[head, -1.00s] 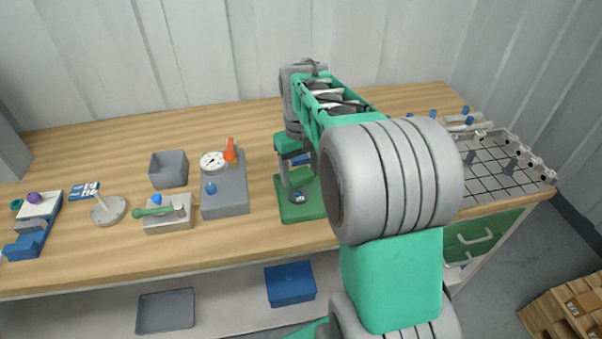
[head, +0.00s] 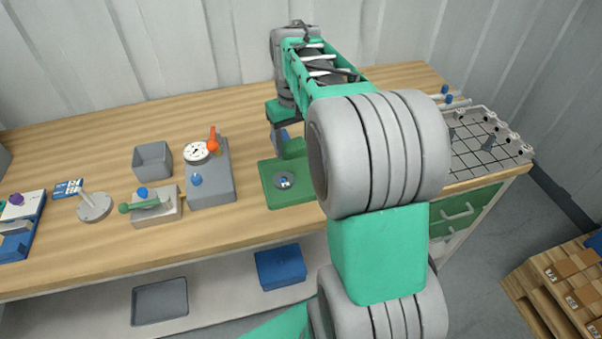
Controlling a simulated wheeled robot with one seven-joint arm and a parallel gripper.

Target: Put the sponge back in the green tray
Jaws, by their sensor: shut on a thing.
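I cannot tell for sure whether this base is the green tray. My gripper (head: 284,136) is above its back edge, small and partly hidden by my arm. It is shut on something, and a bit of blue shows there. I cannot make out whether that is the sponge, and no sponge is clearly visible elsewhere.
Left of the green base stand a grey gauge unit (head: 210,185), an open grey box (head: 153,162) and a clamp with a green handle (head: 145,204). A wire rack (head: 490,150) lies at the right. A blue bin (head: 280,267) is on the shelf below.

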